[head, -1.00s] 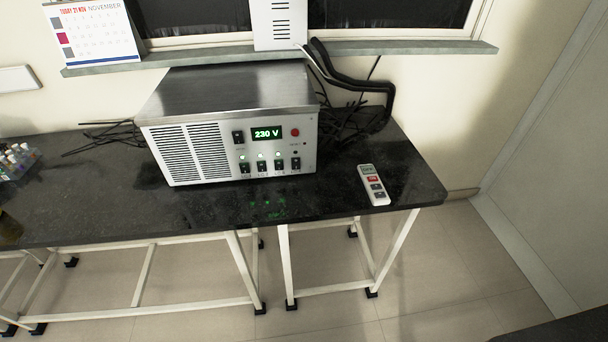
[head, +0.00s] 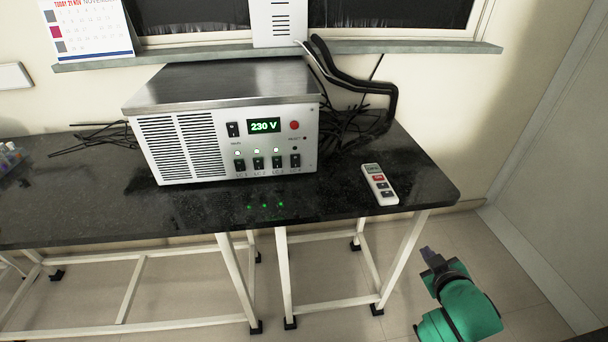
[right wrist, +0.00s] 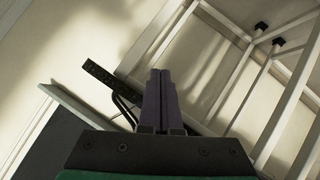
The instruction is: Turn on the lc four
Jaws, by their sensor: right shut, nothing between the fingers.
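A metal power unit (head: 220,115) stands on the black bench and its display (head: 264,125) reads 230 V. A row of black rocker switches sits low on its front, labelled LC 1 to LC 4. The LC 4 switch (head: 295,160) is the rightmost. Green lamps glow above the other three, while the lamp above LC 4 looks dark. My right gripper (head: 427,252) is low at the right, in front of the bench edge and well apart from the unit. Its fingers (right wrist: 161,95) are shut and empty in the right wrist view. My left gripper is not in view.
A white remote (head: 380,184) lies on the black bench (head: 330,205), right of the unit. Black cables (head: 355,120) bunch behind the unit. A sill (head: 190,55) runs above. The bench top before the switches is clear. White bench legs (head: 400,255) stand left of my right gripper.

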